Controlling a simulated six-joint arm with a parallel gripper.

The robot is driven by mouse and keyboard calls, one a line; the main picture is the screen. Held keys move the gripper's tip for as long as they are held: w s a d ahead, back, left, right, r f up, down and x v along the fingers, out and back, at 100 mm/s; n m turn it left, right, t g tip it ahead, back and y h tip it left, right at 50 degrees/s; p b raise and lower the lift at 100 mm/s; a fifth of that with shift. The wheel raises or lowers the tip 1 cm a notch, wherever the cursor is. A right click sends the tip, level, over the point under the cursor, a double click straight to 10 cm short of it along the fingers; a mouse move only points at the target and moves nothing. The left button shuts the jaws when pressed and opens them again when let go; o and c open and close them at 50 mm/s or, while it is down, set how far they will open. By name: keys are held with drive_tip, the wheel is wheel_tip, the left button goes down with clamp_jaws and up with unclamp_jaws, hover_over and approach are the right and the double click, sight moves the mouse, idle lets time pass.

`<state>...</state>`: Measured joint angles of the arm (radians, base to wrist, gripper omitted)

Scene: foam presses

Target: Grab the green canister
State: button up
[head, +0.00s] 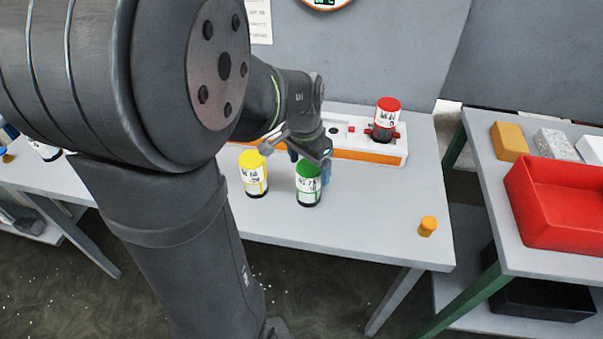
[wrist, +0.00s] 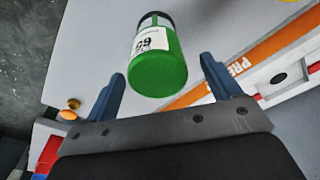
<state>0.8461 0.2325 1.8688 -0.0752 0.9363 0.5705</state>
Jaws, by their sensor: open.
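The green canister (head: 308,186) stands upright on the grey table, with a white label on its side. It also shows in the wrist view (wrist: 158,72), ahead of and between my two blue fingers. My gripper (wrist: 162,84) is open and empty. In the head view my gripper (head: 312,165) is beside the canister's upper part, and the arm partly hides it. I cannot tell whether a finger touches the canister.
A yellow canister (head: 253,174) stands close to the left. A red canister (head: 385,120) sits in the white and orange press (head: 368,154) behind. A small orange piece (head: 428,226) lies near the front right corner. A side table at right holds a red bin (head: 565,205) and foam blocks.

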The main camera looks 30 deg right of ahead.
wheel_tip(320, 180, down, 5)
drive_tip(key=shift+d+f, duration=0.1)
idle(0.3)
drive_tip(key=c, duration=1.2)
